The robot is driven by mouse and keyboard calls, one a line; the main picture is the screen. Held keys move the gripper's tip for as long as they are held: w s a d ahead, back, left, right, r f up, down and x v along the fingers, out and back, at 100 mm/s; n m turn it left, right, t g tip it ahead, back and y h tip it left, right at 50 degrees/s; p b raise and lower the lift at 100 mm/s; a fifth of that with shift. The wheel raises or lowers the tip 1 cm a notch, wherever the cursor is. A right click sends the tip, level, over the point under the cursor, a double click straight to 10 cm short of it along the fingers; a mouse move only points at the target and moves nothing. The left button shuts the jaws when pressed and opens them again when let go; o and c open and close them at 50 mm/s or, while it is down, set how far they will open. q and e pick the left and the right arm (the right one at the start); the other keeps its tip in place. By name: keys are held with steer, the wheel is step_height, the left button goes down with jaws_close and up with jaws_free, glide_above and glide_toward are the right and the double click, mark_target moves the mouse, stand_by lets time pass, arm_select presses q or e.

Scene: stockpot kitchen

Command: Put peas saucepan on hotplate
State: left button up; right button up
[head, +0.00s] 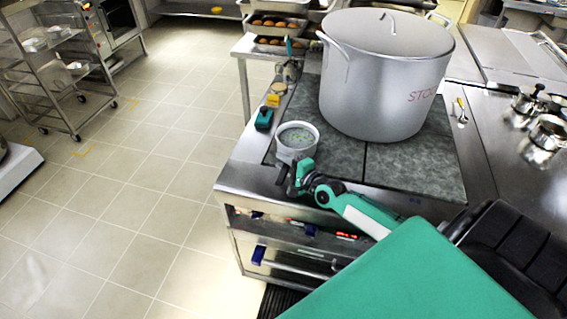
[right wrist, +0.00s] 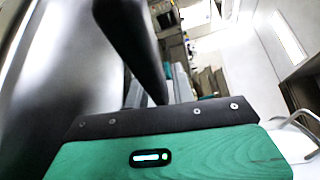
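The peas saucepan (head: 297,142) is a small pale pan with green contents. It stands upright at the front left corner of the dark hotplate (head: 415,178), left of the large stockpot. My right gripper (head: 296,180) is at the pan's near side, close against it. Whether its fingers are closed on a handle is hidden. In the right wrist view a dark tapered bar (right wrist: 133,45) runs down in front of the teal gripper body; I cannot tell what it is. My left gripper is not in view.
A large lidded stockpot (head: 385,80) covers the back of the hotplate. A teal-and-black item (head: 263,118) and a yellow item (head: 272,100) lie along the left edge. Small metal pots (head: 545,135) stand at right. The hotplate's front right is bare.

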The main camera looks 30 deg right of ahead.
steer(key=shift+o, duration=0.6)
steer(key=shift+r, duration=0.1)
steer(key=shift+r, duration=0.15)
steer(key=shift+s, duration=0.35)
steer(key=b+v, duration=0.2)
steer(key=v, duration=0.9)
steer(key=shift+s, duration=0.15)
